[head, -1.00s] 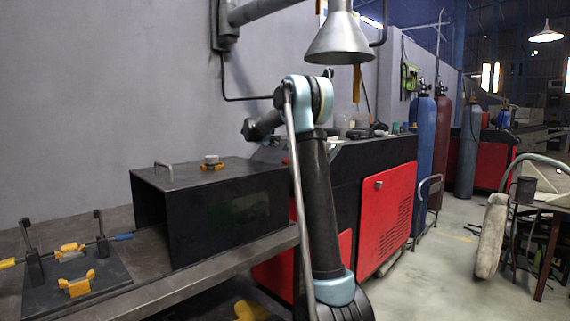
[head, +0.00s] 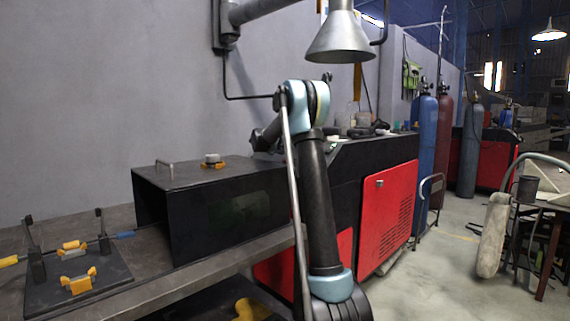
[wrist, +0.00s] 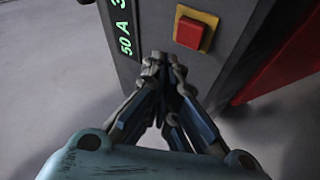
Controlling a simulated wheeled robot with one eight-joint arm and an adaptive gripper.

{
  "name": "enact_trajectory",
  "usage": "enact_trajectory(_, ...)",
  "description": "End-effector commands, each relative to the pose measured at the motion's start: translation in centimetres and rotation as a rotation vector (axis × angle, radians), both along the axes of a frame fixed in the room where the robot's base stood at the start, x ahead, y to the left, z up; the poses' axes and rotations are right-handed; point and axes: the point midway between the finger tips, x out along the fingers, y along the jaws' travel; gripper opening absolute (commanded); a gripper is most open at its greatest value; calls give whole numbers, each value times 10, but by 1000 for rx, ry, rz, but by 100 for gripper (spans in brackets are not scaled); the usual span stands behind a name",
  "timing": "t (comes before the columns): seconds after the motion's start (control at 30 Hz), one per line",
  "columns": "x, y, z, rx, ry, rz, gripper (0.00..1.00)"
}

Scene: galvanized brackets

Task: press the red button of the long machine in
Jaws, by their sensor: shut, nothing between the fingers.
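The red button (wrist: 193,34) stands out from a square yellow plate on the dark grey face of a machine in the wrist view. My gripper (wrist: 163,62) is shut and empty. Its tips are just below and left of the button in that picture; a gap shows between them and the button. I cannot tell how far the tips are from the face. In the head view the long machine (head: 385,215), black with red panels, runs behind my arm. The button and my gripper do not show there.
A lit green display (wrist: 123,28) reading "50 A" is left of the button. A black box (head: 225,215) stands on the bench at left. A metal lamp hood (head: 341,38) hangs above my arm. Gas cylinders (head: 427,140) stand at right, beside open floor.

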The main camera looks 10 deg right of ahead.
Motion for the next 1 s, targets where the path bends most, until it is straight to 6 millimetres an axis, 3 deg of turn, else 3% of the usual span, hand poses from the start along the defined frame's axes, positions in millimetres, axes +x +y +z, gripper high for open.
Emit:
enact_trajectory(0.3, 9, -11, -18, 1, 0, 0, 0)
enact_trajectory(1.0, 9, -11, -20, 1, 0, 1, 0)
